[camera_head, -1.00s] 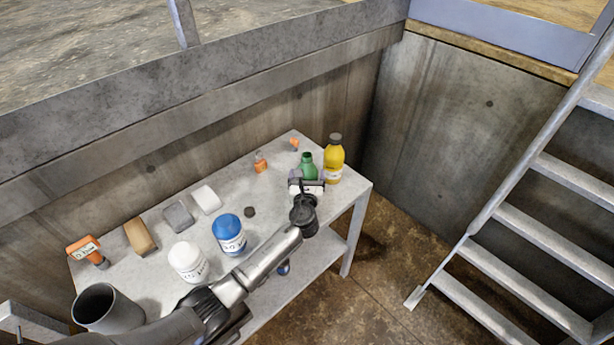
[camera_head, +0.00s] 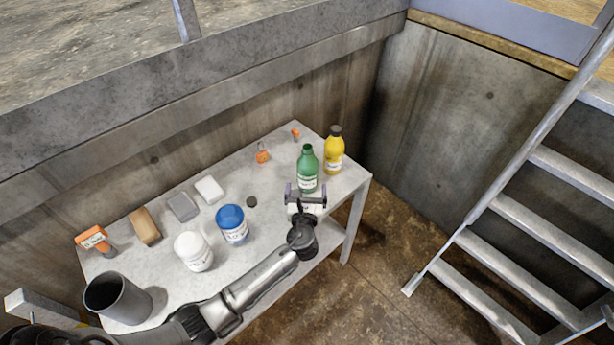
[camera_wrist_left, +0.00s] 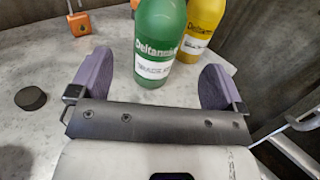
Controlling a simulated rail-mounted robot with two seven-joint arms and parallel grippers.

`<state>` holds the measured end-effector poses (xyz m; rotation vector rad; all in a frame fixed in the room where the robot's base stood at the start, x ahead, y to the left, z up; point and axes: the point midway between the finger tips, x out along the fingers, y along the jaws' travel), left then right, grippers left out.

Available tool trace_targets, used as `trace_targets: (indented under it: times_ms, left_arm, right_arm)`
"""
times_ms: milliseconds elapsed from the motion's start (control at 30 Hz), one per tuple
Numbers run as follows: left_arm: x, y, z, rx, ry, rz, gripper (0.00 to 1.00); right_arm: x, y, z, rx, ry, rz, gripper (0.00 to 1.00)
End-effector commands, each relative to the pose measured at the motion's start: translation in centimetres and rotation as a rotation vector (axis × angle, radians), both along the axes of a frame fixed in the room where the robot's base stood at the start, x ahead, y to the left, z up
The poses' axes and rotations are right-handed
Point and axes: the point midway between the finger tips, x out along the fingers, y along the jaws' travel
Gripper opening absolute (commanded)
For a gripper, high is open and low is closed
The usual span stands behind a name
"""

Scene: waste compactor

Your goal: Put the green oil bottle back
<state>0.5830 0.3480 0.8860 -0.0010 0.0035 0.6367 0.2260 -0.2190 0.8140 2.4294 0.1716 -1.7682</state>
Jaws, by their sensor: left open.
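The green oil bottle (camera_head: 307,168) stands upright on the metal table (camera_head: 273,193), near its right end. In the left wrist view the green bottle (camera_wrist_left: 160,42) stands just beyond the fingers, between their lines, with its top cut off by the frame. My left gripper (camera_head: 306,190) is open and empty on the near side of the bottle. Its two purple-grey fingers (camera_wrist_left: 157,82) are spread wide in the left wrist view, and bare tabletop shows between them. My right gripper is not in view.
A yellow bottle (camera_head: 334,150) stands close right of the green one. A black cap (camera_head: 252,201), a padlock (camera_head: 262,156), a blue-lidded jar (camera_head: 232,224) and a white jar (camera_head: 193,251) are to the left. Stairs (camera_head: 520,230) rise at right.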

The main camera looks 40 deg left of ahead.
Motion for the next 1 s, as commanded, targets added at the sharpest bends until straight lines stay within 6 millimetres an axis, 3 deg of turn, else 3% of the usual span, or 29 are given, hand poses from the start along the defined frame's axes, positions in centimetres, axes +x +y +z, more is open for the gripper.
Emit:
trace_targets:
  times_ms: [267, 733, 867, 1000]
  left_arm:
    - [-1.8, -1.4, 0.0, -0.001, 0.001, -0.001, 0.95]
    - [-2.0, -1.4, 0.0, -0.026, -0.014, 0.004, 0.95]
    - [-2.3, -1.2, -0.2, -0.169, -0.098, 0.033, 0.95]
    - [-3.1, -0.7, -0.2, -0.512, -0.289, 0.114, 0.95]
  right_arm:
    - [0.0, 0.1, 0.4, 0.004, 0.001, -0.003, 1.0]
    - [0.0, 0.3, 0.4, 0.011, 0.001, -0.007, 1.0]
    - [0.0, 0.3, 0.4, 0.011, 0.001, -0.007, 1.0]
    - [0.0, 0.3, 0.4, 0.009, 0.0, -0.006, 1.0]
